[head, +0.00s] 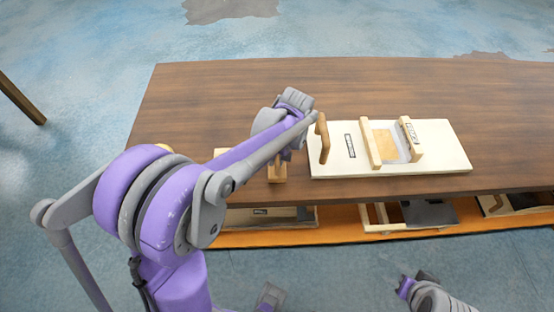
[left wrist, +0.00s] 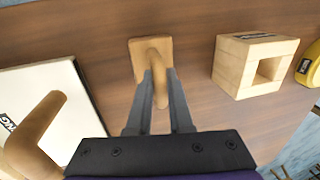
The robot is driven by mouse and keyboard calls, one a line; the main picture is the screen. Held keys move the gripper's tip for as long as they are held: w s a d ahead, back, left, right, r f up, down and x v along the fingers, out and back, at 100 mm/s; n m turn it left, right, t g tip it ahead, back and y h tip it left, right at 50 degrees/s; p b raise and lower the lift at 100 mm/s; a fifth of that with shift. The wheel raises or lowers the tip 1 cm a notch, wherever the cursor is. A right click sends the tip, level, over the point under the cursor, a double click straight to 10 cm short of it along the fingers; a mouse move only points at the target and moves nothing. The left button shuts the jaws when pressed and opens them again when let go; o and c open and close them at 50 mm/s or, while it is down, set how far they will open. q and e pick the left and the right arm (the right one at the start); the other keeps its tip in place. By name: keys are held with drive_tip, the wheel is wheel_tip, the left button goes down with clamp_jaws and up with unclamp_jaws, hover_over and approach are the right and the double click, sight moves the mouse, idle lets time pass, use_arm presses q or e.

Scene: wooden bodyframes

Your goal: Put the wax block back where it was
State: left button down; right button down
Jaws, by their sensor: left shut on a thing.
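My left gripper (left wrist: 159,74) points down over the table, shut on the upright round handle of a wooden piece (left wrist: 138,68) with a square base. Part of this piece also shows in the head view (head: 277,174), below my left wrist; the fingertips are hidden there. A yellow block with a dark label (left wrist: 309,66) is cut off at the right edge of the left wrist view; it may be the wax block, but I cannot tell.
A hollow wooden box (left wrist: 238,75) stands right of the held piece. A white board (head: 446,154) with wooden fittings and a brown handle (head: 323,138) lies nearby on the brown table (head: 220,95). The table's back is clear. A lower shelf (head: 350,238) holds more frames.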

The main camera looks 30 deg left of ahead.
sight(284, 166)
use_arm(q)
drive_tip(key=shift+f, duration=0.25)
drive_tip(key=shift+f, duration=0.15)
drive_tip(key=c, duration=0.8)
unclamp_jaws()
drive_tip(key=shift+d+r, duration=0.1)
drive_tip(key=shift+r, duration=0.5)
wheel_tip(284, 166, up, 11)
drive_tip(key=w+d, duration=0.1)
drive_tip(key=d, duration=0.1)
drive_tip(key=s+d+f+m+t, duration=0.1)
drive_tip(key=s+f+m+t, duration=0.1)
drive_tip(key=s, duration=0.3)
drive_tip(key=s+d+f+m+t+h, duration=0.1)
drive_tip(key=s+d+f+m+t, duration=0.1)
drive_tip(key=s, duration=0.4)
drive_tip(key=s+d+f+m+t, duration=0.1)
drive_tip(key=s+f+m+t, duration=0.1)
drive_tip(key=s, duration=0.3)
drive_tip(key=shift+s+d+f+t+h+p, duration=0.3)
drive_tip(key=shift+s+f+h+p, duration=0.1)
drive_tip(key=shift+f, duration=0.3)
